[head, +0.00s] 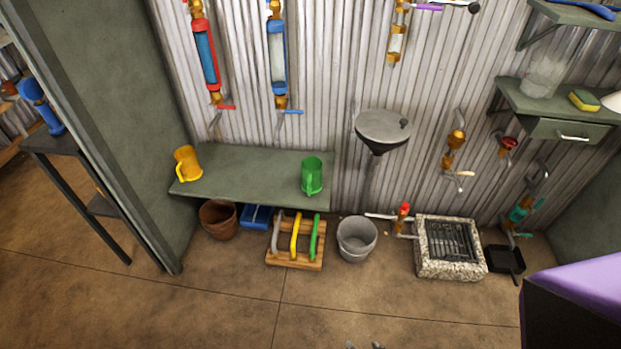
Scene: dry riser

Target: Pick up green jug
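The green jug (312,176) stands upright near the right end of a low grey-green bench shelf (245,171) against the corrugated wall. Its handle faces the front. Nothing touches it. Neither of my grippers can be made out clearly. Only two small grey tips show at the bottom edge, far in front of the jug, and I cannot tell what they belong to.
A yellow jug (187,164) stands at the shelf's left end. Below are a terracotta pot (218,219), a wooden rack (296,262) with coloured handles and a bucket (356,239). A funnel basin (383,128) is to the right. The front floor is clear.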

